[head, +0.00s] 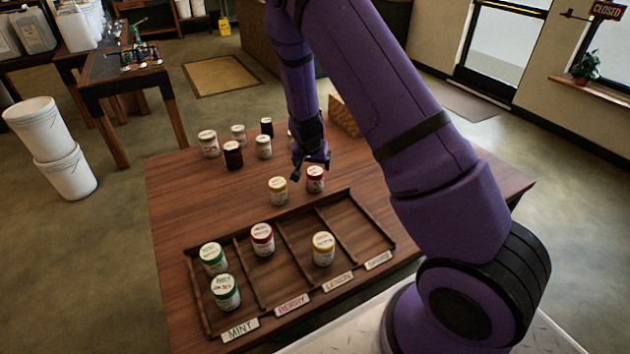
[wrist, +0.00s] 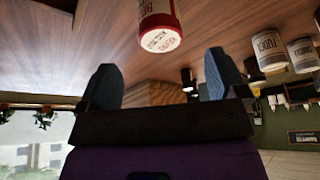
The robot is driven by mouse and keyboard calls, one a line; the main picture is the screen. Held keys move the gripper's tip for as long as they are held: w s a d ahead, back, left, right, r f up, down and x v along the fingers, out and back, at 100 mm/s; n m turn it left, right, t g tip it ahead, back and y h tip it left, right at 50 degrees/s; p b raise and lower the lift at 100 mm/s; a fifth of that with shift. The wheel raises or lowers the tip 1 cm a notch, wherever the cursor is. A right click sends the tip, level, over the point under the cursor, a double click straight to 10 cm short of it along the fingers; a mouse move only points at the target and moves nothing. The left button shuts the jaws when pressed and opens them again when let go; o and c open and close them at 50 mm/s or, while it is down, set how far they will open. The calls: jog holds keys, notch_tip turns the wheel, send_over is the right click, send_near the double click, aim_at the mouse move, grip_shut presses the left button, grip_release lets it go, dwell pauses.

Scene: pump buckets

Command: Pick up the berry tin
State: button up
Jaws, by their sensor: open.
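A red-lidded berry tin (head: 315,178) stands upright on the wooden table, behind the sorting tray. In the wrist view this tin (wrist: 158,28) appears upside down, with a red and white label, beyond the fingertips and between their lines. My gripper (head: 312,167) is open and empty, just behind the tin in the head view; its two fingers also show in the wrist view (wrist: 160,62). They do not visibly hold the tin. Another red-lidded tin (head: 262,239) stands in the tray's berry compartment.
Several white and dark tins (head: 233,155) stand farther back. A wooden block (head: 342,117) lies behind my gripper.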

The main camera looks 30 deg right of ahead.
aim_at(314, 172)
jog(key=shift+x, duration=4.7)
jog(key=shift+r, duration=0.1)
jog(key=c, duration=1.1)
jog(key=shift+r, duration=0.1)
